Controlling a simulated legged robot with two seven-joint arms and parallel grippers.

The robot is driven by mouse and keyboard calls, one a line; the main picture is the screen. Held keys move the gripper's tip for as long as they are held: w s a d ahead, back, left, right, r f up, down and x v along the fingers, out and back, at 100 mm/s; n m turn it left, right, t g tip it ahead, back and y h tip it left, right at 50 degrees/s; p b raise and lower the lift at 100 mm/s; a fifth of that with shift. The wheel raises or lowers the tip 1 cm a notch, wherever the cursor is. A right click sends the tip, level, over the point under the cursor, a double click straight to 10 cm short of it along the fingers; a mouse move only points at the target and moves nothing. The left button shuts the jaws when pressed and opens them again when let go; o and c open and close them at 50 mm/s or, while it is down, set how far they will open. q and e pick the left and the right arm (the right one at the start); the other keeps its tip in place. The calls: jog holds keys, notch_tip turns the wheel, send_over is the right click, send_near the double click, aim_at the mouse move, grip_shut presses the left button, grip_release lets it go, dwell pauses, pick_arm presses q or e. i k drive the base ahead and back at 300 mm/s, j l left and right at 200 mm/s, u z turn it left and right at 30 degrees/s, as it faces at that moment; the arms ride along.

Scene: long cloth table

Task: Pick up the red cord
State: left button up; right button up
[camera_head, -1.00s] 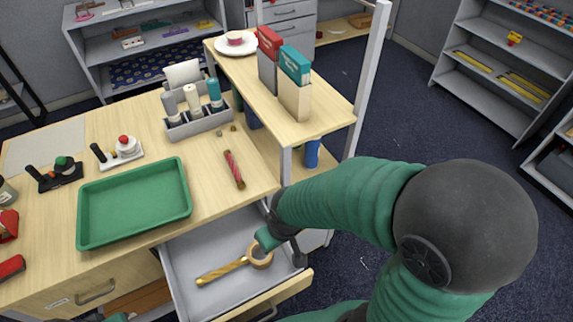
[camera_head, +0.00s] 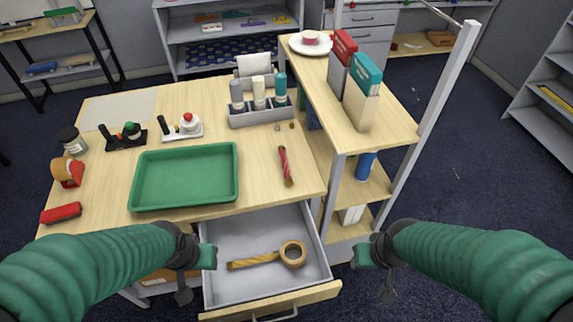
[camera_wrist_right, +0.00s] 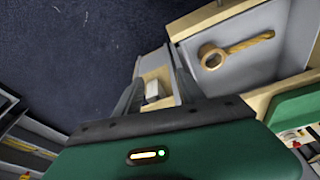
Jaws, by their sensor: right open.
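A red cord (camera_head: 285,166), short and straight like a twisted stick, lies on the wooden table (camera_head: 262,180) near its right edge, right of the green tray. My right gripper (camera_head: 366,256) is open and empty, right of the open drawer and in front of the shelf unit. Its two fingers also show apart in the right wrist view (camera_wrist_right: 157,88). My left gripper (camera_head: 204,256) hangs by the drawer's left side; its jaw opening cannot be made out. Neither gripper touches the cord. I cannot make out the cord in the right wrist view.
The open drawer (camera_head: 235,287) holds a yellow twisted cord (camera_head: 252,261) and a tan ring (camera_head: 293,254). A raised shelf (camera_head: 392,130) with books stands close at right.

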aim_at(282, 150)
jog(key=i+l+u, duration=0.15)
jog(key=l, duration=0.2)
jog(key=i+l+u, duration=0.15)
jog(key=l, duration=0.2)
jog(key=i+l+u, duration=0.1)
jog(key=l, duration=0.25)
jog(key=i+l+u, duration=0.15)
jog(key=l, duration=0.25)
jog(key=u, duration=1.15)
jog(key=k+j, duration=0.05)
jog(key=j, duration=0.05)
